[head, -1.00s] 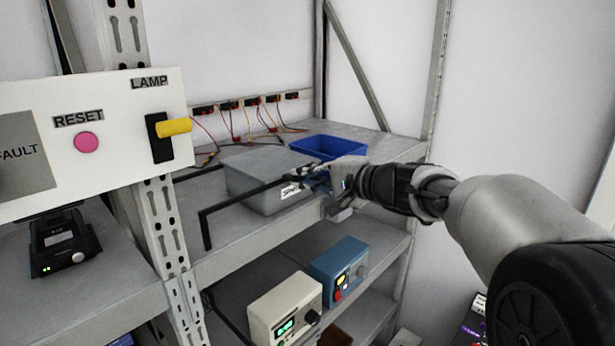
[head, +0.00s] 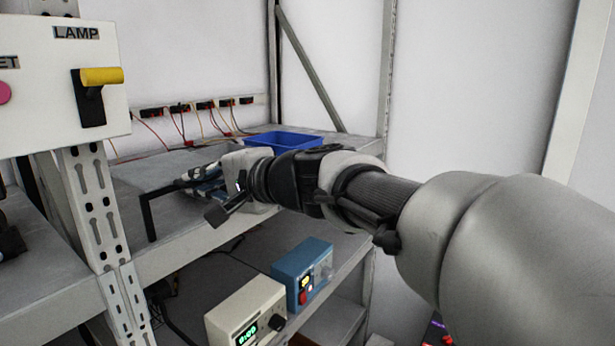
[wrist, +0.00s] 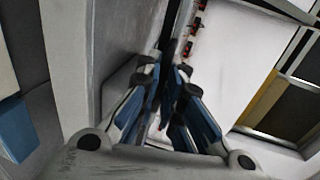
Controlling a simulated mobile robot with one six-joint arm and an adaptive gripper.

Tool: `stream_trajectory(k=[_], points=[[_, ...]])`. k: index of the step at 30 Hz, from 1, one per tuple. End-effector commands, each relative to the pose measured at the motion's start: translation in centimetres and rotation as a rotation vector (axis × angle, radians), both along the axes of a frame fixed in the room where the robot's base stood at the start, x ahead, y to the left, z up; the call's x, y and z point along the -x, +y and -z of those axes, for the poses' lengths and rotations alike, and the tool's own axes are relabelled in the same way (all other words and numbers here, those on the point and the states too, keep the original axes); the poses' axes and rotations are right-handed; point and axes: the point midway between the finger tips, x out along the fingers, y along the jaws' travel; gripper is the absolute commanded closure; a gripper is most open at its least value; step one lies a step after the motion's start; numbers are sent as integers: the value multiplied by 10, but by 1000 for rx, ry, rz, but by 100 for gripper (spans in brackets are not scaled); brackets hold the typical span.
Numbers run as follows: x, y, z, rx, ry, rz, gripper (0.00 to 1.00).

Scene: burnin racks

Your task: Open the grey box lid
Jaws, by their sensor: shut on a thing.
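The grey box (head: 264,208) stands on the upper rack shelf in the head view. My gripper and wrist cover most of it, and its lid can hardly be made out. A thin black L-shaped bar (head: 165,188) shows left of my gripper, with one leg hanging down near the shelf front. My gripper (head: 188,184) points left, low over the shelf. In the wrist view its fingers (wrist: 172,80) are close together, with a dark strip between them that looks like this bar. I cannot tell whether the bar is joined to the box.
A blue bin (head: 283,141) stands behind on the same shelf, near wires along the back. A white panel (head: 50,130) with a yellow lamp switch (head: 101,76) and a slotted post (head: 92,210) stand left. Blue (head: 303,272) and cream (head: 245,310) instruments sit below.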

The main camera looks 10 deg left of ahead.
Motion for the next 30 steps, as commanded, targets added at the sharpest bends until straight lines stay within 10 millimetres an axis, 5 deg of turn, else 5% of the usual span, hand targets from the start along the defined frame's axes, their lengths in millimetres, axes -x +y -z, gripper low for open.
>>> stream_trajectory(k=[10, 20, 30], points=[[0, 0, 0, 0, 0, 0, 72], [0, -2, 0, -1, -1, 1, 72], [20, -52, -13, -2, -3, 6, 72]])
